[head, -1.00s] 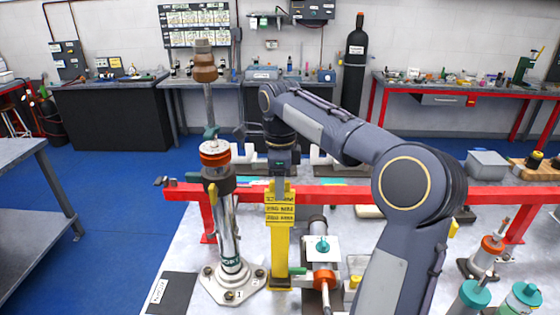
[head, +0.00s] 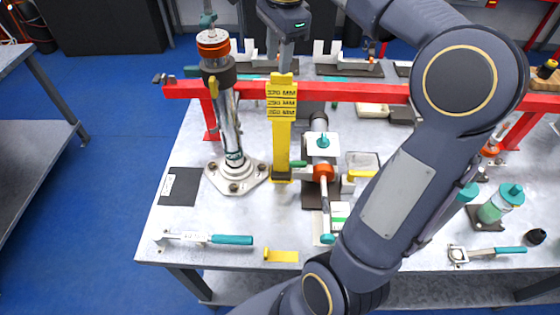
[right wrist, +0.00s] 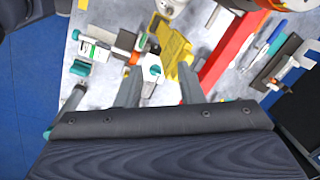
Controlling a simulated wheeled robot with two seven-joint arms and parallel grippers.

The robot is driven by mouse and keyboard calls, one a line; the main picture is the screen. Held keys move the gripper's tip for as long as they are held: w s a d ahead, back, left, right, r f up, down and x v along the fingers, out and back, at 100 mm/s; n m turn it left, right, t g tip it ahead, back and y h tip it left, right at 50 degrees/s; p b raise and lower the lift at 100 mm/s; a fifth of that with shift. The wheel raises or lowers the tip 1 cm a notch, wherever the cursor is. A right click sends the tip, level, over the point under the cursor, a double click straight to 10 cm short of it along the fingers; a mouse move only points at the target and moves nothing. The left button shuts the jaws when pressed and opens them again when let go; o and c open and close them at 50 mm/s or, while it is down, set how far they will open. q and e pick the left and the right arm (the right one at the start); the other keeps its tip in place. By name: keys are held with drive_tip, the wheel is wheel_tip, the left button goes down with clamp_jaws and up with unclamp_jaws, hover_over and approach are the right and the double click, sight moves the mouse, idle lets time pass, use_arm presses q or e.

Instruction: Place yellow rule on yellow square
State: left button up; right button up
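The yellow rule (head: 282,140), with black millimetre labels near its top, stands upright on the table in front of the red rail. My right gripper (head: 286,66) is just above its top in the head view. In the right wrist view the gripper's two fingers (right wrist: 158,92) are apart with nothing between them, and the yellow rule (right wrist: 173,50) lies beyond their tips. My left gripper is not in view.
The damper (head: 231,125) stands upright on its footed base, left of the rule. A fixture with an orange collar (head: 323,172) is close on the right. The red rail (head: 350,92) runs behind. A teal-handled tool (head: 230,239) lies at the front left; bare tabletop surrounds it.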

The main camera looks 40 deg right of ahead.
drive_tip(key=s+a+f+n+t+y, duration=0.3)
drive_tip(key=s+a+f+n+t, duration=0.1)
drive_tip(key=s+a+f+n, duration=0.9)
drive_tip(key=s+f+n, duration=0.4)
drive_tip(key=s+n, duration=0.1)
drive_tip(key=shift+a+f+y, duration=0.2)
drive_tip(key=shift+a+y, duration=0.1)
drive_tip(key=shift+a, duration=0.05)
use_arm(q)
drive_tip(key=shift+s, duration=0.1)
